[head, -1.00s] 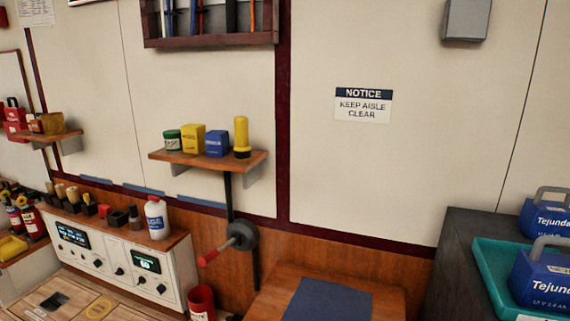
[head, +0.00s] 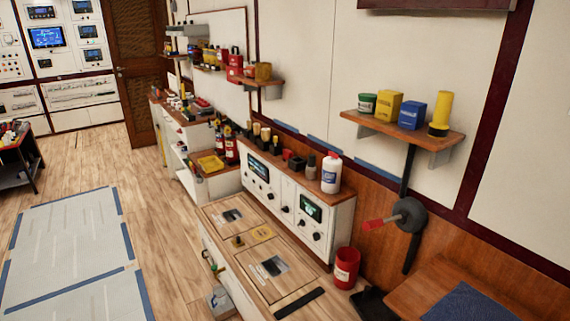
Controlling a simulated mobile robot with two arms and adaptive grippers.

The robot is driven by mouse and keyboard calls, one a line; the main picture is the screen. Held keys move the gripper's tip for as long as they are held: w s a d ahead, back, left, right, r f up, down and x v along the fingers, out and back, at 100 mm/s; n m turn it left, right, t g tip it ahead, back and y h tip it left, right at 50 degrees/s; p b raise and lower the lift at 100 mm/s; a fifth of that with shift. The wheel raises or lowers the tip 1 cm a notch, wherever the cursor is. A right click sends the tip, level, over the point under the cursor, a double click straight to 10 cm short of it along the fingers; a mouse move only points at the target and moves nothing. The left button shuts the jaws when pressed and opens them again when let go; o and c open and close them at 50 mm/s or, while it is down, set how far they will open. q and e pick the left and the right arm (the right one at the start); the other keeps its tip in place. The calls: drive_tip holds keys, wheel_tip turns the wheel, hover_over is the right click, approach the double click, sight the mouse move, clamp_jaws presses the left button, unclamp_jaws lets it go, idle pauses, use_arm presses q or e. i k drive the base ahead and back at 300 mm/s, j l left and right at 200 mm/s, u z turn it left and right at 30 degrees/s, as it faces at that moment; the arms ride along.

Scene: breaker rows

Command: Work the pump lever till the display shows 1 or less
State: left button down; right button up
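The pump lever (head: 379,222) has a red grip and sticks out to the left from a dark round hub (head: 409,214) on a black upright post against the wood-panelled wall. A small green-lit display (head: 311,207) sits in the right part of the white control panel, left of the lever; its digits are too small to read. A second, wider display (head: 258,168) is further left on the same panel. Neither of my grippers shows in the head view, and nothing touches the lever.
A red bin (head: 346,268) stands below and left of the lever. A wooden bench (head: 425,287) with a blue mat is at lower right. A wall shelf (head: 400,128) with several containers hangs above the lever. Open wooden floor (head: 160,235) lies to the left.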

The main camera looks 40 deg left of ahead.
sight(372, 223)
drive_tip(key=j+u, duration=0.15)
drive_tip(key=j, duration=0.25)
drive_tip(key=j+u, duration=0.15)
drive_tip(key=j, duration=0.25)
drive_tip(key=i+j+u, duration=0.1)
drive_tip(key=j, duration=0.3)
drive_tip(key=i+j+u, duration=0.15)
drive_tip(key=j, duration=0.25)
drive_tip(key=i+j+u, duration=0.15)
drive_tip(key=j, duration=0.2)
drive_tip(key=j+u, duration=0.15)
drive_tip(key=j, duration=0.25)
drive_tip(key=i, duration=0.05)
